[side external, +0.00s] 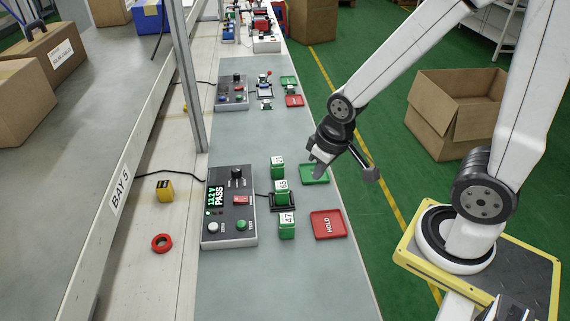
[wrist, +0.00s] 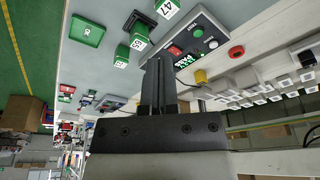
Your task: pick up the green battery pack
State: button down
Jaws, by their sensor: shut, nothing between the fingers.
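Three green battery packs with white numbered tops stand in a row on the grey bench in the side view: a far one (side external: 277,170), a middle one (side external: 281,197) at the black cradle (side external: 291,206), and a near one marked 47 (side external: 287,231). The 47 pack shows at the top of the wrist view (wrist: 168,8), with another green pack (wrist: 138,36) below it. My gripper (side external: 316,168) is shut and empty, above or beside the green tray (side external: 322,180), right of the far pack. Its closed fingers (wrist: 158,62) show in the wrist view. I cannot tell its exact height.
A grey tester (side external: 246,225) with a lit PASS display stands left of the packs. A red HOLD tray (side external: 329,224) lies to their right. A yellow block (side external: 165,190) and a red ring (side external: 162,243) lie farther left. The bench's near end is clear.

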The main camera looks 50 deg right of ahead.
grip_release()
dwell(0.4)
jog(key=n+g, duration=0.3)
jog(key=n, duration=0.6)
send_over(281, 184)
jog(key=f, duration=1.4)
jog(key=shift+s+a+f, duration=0.15)
jog(key=shift+s+f, duration=0.1)
jog(key=shift+w+d+f, duration=0.2)
jog(key=shift+w+f, duration=0.05)
jog(key=shift+f, duration=0.25)
